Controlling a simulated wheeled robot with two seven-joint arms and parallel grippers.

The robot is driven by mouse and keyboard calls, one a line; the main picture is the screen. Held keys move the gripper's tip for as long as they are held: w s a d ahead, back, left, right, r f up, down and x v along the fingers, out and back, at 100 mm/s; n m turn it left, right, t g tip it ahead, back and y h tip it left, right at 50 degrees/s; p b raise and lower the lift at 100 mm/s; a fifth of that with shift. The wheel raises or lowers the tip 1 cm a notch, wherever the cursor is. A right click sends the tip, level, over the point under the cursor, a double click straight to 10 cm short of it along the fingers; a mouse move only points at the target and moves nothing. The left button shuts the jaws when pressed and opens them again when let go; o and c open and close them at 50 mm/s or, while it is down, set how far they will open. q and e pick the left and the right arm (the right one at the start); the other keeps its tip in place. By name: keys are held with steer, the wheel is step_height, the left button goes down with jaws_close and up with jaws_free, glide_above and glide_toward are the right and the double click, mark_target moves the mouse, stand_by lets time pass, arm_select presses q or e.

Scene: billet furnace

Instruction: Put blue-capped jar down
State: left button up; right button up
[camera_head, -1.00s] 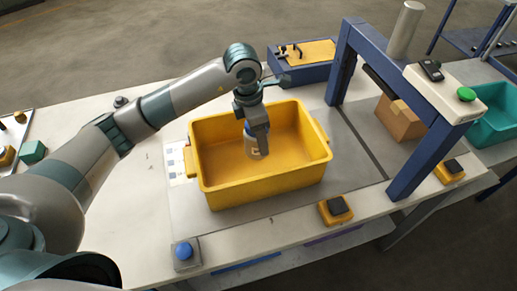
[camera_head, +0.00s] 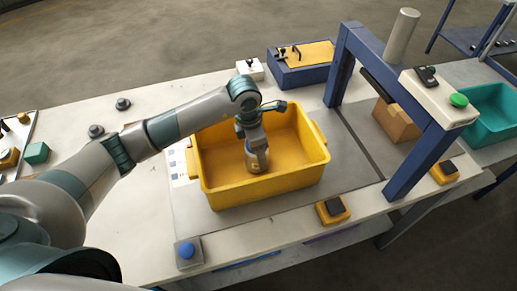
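The jar (camera_head: 257,160) is inside the yellow bin (camera_head: 265,190), near the middle of its floor. Its body is tan with a white band; my gripper covers most of its top, so the cap is mostly hidden. My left gripper (camera_head: 256,144) points down into the bin and is closed around the jar's upper part. The jar looks upright and at or very near the bin floor; I cannot tell whether it touches. My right gripper is not in view.
A blue gantry frame (camera_head: 343,65) stands right of the bin, with a cardboard box (camera_head: 397,119) beneath. A teal bin (camera_head: 493,115) is at far right. A blue button (camera_head: 186,251) and a yellow-based device (camera_head: 332,210) sit at the front edge. The bin floor around the jar is clear.

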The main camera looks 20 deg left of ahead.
arm_select(q)
steer(key=shift+f, duration=0.15)
steer(key=o, duration=1.2)
steer(key=shift+r, duration=0.3)
steer(key=r+b, duration=0.1)
steer(key=r, duration=0.2)
steer(key=a+r+b, duration=0.1)
steer(key=r+b, duration=0.1)
steer(key=r, duration=0.2)
steer(key=r+b, duration=0.2)
steer(key=r, duration=0.2)
steer(key=shift+s+a, duration=0.2)
steer(key=shift+s, duration=0.2)
steer(key=shift+s+r, duration=0.1)
steer(key=shift+r, duration=0.2)
